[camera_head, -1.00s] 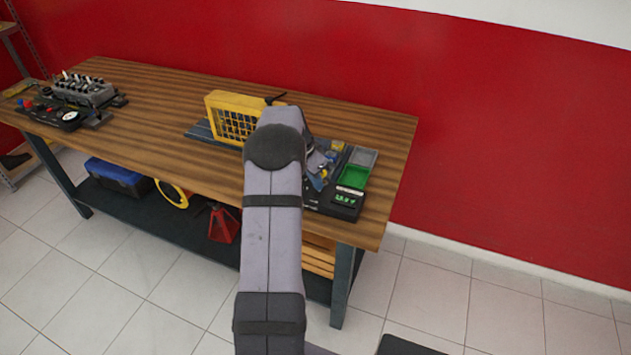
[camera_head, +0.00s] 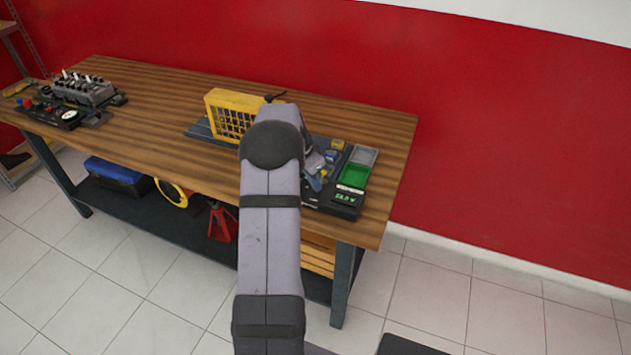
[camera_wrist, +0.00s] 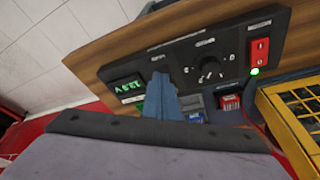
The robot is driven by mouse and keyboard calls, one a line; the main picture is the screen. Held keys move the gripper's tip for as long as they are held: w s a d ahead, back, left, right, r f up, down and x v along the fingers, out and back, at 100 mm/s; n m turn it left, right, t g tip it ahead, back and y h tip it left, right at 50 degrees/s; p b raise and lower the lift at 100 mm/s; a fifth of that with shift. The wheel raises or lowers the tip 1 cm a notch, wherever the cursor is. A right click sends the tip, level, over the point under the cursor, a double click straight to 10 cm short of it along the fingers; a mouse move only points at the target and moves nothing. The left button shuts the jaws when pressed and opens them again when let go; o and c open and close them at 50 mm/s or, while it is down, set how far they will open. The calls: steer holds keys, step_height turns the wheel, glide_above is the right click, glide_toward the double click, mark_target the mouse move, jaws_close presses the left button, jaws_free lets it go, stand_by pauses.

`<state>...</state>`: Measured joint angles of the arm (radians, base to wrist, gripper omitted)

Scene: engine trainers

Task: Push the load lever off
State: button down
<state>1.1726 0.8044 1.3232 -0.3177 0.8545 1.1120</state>
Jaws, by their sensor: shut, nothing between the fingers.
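The load lever cannot be picked out in either view; my gripper covers part of the control panel (camera_wrist: 185,58). My gripper (camera_wrist: 159,82) is shut and empty, its blue-grey fingers at the panel face between the green-lit display (camera_wrist: 128,90) and a black rotary knob (camera_wrist: 210,68). A small white label shows just above the fingertips. I cannot tell whether they touch anything. In the head view my gripper (camera_head: 316,180) is mostly hidden by my arm, at the trainer board (camera_head: 325,208) on the bench's right end.
A red switch (camera_wrist: 259,51) with a lit green lamp (camera_wrist: 254,71) sits right of the knob. A yellow caged housing (camera_head: 233,114) stands on the board's left. Green (camera_head: 354,175) and grey (camera_head: 364,155) trays lie right. Another trainer (camera_head: 80,95) stands far left; bare bench (camera_head: 150,125) lies between.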

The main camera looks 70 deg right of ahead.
step_height(320, 180, up, 7)
steer(key=p, duration=0.4)
stand_by(0.4)
stand_by(0.5)
steer(key=s+a+f+n+y, duration=0.1)
steer(key=a+f+n, duration=0.25)
steer(key=a, duration=0.25)
steer(key=a+f+n+y, duration=0.2)
steer(key=a+f+n, duration=0.15)
steer(key=a, duration=0.25)
steer(key=s+a+f+n+y, duration=0.1)
steer(key=a+f+n, duration=0.1)
steer(key=a+n, duration=0.3)
steer(key=w+a+r+n, duration=0.2)
steer(key=a+r+n, duration=0.1)
steer(key=a, duration=0.9)
steer(key=w+a+r+n+t, duration=0.1)
steer(key=w+a+r+n, duration=0.2)
steer(key=a, duration=0.9)
steer(key=w+a+r+n+h, duration=0.1)
steer(key=a+n, duration=0.5)
steer(key=a, duration=0.6)
steer(key=shift+w+a+r+t, duration=0.35)
steer(key=shift+w+r, duration=0.55)
steer(key=shift+r, duration=0.4)
